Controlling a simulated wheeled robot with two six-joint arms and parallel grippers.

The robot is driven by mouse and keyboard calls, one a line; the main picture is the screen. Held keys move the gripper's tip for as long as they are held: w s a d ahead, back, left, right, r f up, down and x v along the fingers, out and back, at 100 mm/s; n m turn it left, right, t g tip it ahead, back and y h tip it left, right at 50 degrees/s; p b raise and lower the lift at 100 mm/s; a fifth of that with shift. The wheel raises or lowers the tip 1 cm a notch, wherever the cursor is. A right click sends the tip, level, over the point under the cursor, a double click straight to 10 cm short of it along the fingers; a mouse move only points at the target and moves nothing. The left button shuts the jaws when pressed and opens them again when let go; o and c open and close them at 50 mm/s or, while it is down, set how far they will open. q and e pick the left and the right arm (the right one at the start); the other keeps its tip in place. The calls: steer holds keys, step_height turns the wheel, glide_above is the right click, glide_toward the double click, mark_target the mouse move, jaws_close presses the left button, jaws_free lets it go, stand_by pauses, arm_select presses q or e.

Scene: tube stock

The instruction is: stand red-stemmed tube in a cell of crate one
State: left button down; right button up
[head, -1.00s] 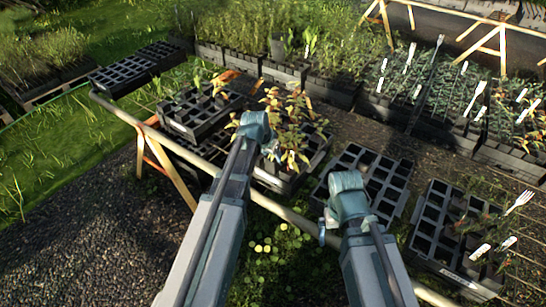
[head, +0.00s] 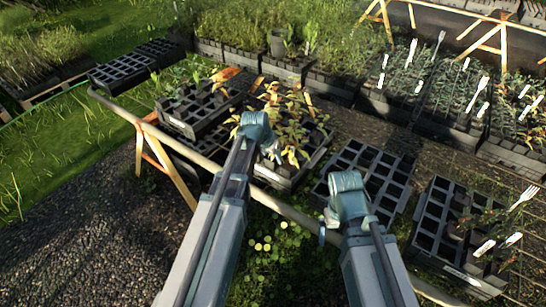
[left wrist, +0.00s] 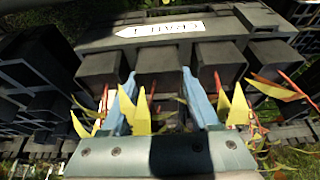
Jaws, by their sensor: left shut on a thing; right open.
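My left gripper (head: 270,150) reaches into a crate (head: 272,181) of red-and-yellow-leaved plants in the head view. In the left wrist view its blue fingers (left wrist: 160,85) are shut on a dark square tube (left wrist: 158,60), between similar tubes in a row. Red stems and yellow leaves surround the fingers, so which stem belongs to the held tube is unclear. A white label (left wrist: 162,28) on the crate wall beyond has upside-down writing, seemingly a crate name. Whether the tube is clear of its cell cannot be told. My right gripper (head: 325,228) is open, mostly hidden by its wrist.
A mostly empty celled crate (head: 397,205) stands right of the plant crate. Another celled crate (head: 462,280) with a few plants and white tags is at the far right. A partly filled crate (head: 185,128) stands to the left. Seedling trays line the back.

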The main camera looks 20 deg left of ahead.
arm_select(q)
steer(key=shift+f, duration=0.25)
steer(key=shift+c, duration=0.2)
jaws_free()
steer(key=shift+r, duration=0.1)
steer(key=p+v, duration=1.2)
steer(key=v, duration=0.2)
steer(key=shift+w, duration=0.15)
steer(key=b+x, duration=0.7)
steer(key=x, duration=0.2)
steer(key=shift+b, duration=0.4)
